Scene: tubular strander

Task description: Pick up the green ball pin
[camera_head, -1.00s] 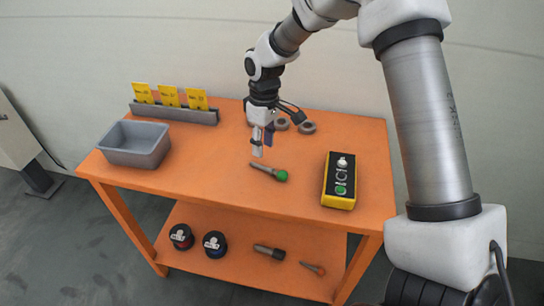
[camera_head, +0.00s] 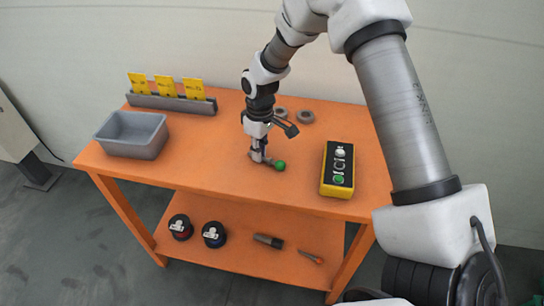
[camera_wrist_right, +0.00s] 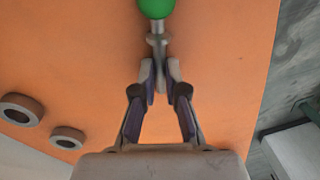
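The green ball pin lies on the orange table (camera_head: 215,170), its green ball (camera_head: 280,165) toward the lower right. In the right wrist view the ball (camera_wrist_right: 156,8) is at the top edge, with the grey shaft running down from it. My right gripper (camera_head: 260,157) is low over the table at the pin. Its two fingers (camera_wrist_right: 161,70) are close on either side of the shaft, which fills the narrow gap between them. My left gripper is not in view.
A yellow and black button box (camera_head: 338,170) stands to the right. Grey rings (camera_head: 305,117) lie behind the gripper. A grey bin (camera_head: 132,135) and a rack with yellow cards (camera_head: 170,103) are at the left.

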